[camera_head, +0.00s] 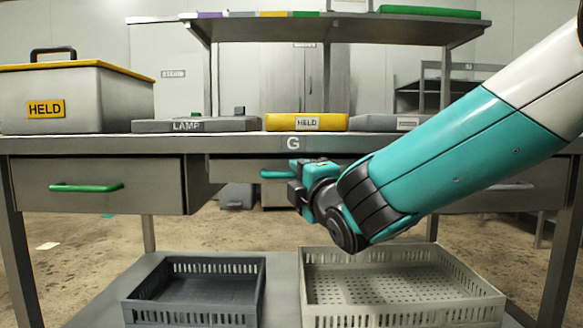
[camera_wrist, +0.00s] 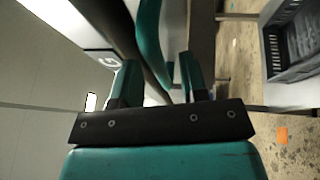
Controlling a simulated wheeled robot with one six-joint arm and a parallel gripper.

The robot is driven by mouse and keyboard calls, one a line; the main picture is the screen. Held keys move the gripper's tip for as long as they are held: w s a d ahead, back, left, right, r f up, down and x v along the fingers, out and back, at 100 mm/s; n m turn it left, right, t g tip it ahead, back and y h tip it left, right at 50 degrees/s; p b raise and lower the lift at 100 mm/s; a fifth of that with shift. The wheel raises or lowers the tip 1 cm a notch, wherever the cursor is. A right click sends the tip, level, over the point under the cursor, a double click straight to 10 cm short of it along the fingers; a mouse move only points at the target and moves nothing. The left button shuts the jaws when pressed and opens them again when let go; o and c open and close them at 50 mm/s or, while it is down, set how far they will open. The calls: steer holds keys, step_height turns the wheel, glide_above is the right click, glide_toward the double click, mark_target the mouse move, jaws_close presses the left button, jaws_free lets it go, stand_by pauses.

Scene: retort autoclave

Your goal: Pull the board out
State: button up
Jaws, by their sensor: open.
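The board (camera_head: 236,170) shows as a shallow grey front under the middle of the bench top, below the letter G. A teal handle (camera_head: 276,174) is on its front, partly hidden by my gripper. My gripper (camera_head: 293,188) is open, close to the handle at its right end. In the wrist view the two teal fingers (camera_wrist: 157,80) point toward the bench, and the curved teal handle (camera_wrist: 151,42) appears in the gap between them. I cannot tell whether the fingers touch it. How far the board sits in is hard to tell.
A drawer (camera_head: 120,187) with a green handle is at the left. Below are a dark crate (camera_head: 195,314) and a pale crate (camera_head: 405,313).

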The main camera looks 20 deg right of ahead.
steer(key=shift+x, duration=0.75)
